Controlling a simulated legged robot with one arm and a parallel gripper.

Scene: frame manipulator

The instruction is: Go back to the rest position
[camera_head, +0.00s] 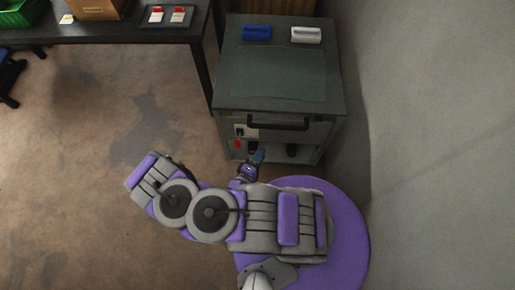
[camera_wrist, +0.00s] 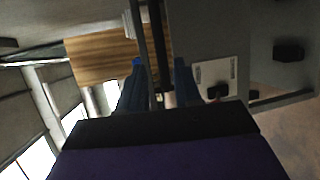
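My arm, purple and grey, is folded in the lower middle of the head view. My gripper (camera_head: 257,157) points up toward the front of a grey cabinet (camera_head: 272,92), just below its black handle (camera_head: 278,122). In the wrist view the two blue fingers of my gripper (camera_wrist: 160,88) stand apart, with a gap between them. A dark bar shows behind the gap. I see nothing clearly held, and whether the fingers touch the cabinet cannot be told.
A blue block (camera_head: 256,32) and a white block (camera_head: 306,34) lie on the cabinet top. A dark table (camera_head: 120,33) with a green bin (camera_head: 20,12) and a cardboard box (camera_head: 97,8) stands upper left. A grey wall (camera_head: 430,130) is at right.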

